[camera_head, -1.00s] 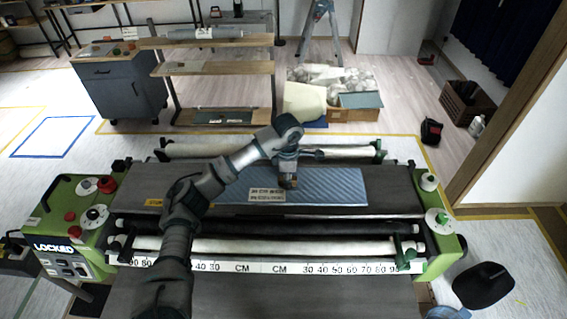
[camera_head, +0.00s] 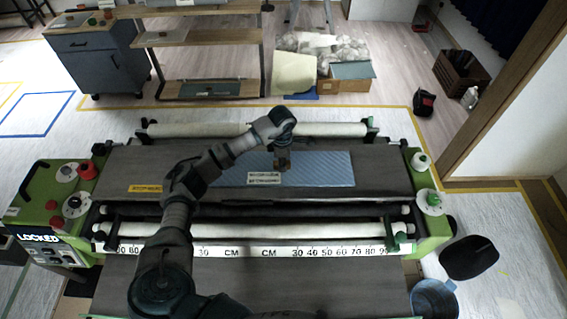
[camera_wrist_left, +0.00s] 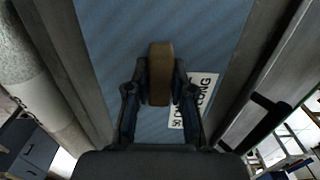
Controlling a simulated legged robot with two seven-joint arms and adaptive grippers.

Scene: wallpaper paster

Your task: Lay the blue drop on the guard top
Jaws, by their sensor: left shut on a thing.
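The blue drop (camera_head: 325,169) is a flat, finely striped blue sheet with a white printed label. It lies level over the dark grey guard top (camera_head: 385,180), between the back and front rollers. I cannot tell whether it touches the top all over. My left gripper (camera_head: 282,160) is above the middle of the sheet, pointing down, shut on a brown block. In the left wrist view the brown block (camera_wrist_left: 160,75) is between the fingers, with the blue sheet (camera_wrist_left: 115,50) behind it. The block hides how it meets the sheet. My right gripper is not in view.
White rollers run along the back (camera_head: 225,130) and front (camera_head: 300,230) of the machine. A yellow label (camera_head: 145,188) is on the top's left. A blue bucket (camera_head: 435,298) stands at lower right.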

